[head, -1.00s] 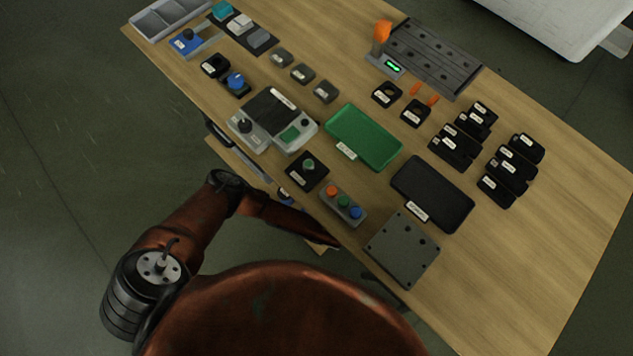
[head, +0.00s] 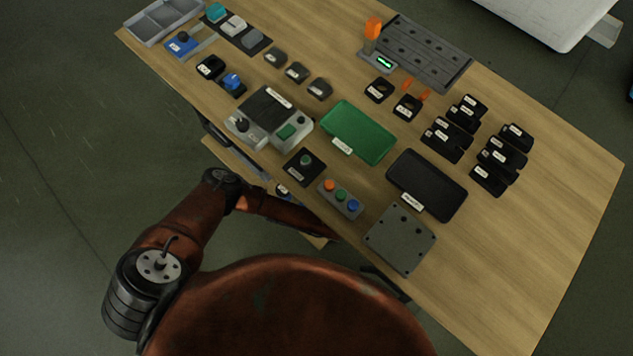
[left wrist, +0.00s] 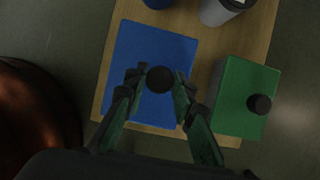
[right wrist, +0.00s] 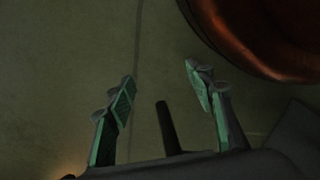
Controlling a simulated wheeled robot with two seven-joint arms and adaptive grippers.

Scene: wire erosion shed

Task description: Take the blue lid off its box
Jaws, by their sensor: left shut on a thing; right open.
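The blue lid (left wrist: 155,43) is a flat blue square seen from above in the left wrist view, with a round black knob (left wrist: 160,79) near its middle. My left gripper (left wrist: 159,84) is shut on that knob, one finger on each side. The box under the lid is hidden, so I cannot tell whether the lid sits on it or is raised. In the head view my left arm reaches under the table's near edge and its gripper is hidden. My right gripper (right wrist: 160,88) is open and empty above bare floor in the right wrist view.
A green-lidded box (left wrist: 236,82) with a black knob stands close right of the blue lid. A grey container (left wrist: 222,10) is beyond. Above, the wooden table (head: 520,260) carries a green tray (head: 358,133), a black tray (head: 427,185) and several small parts.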

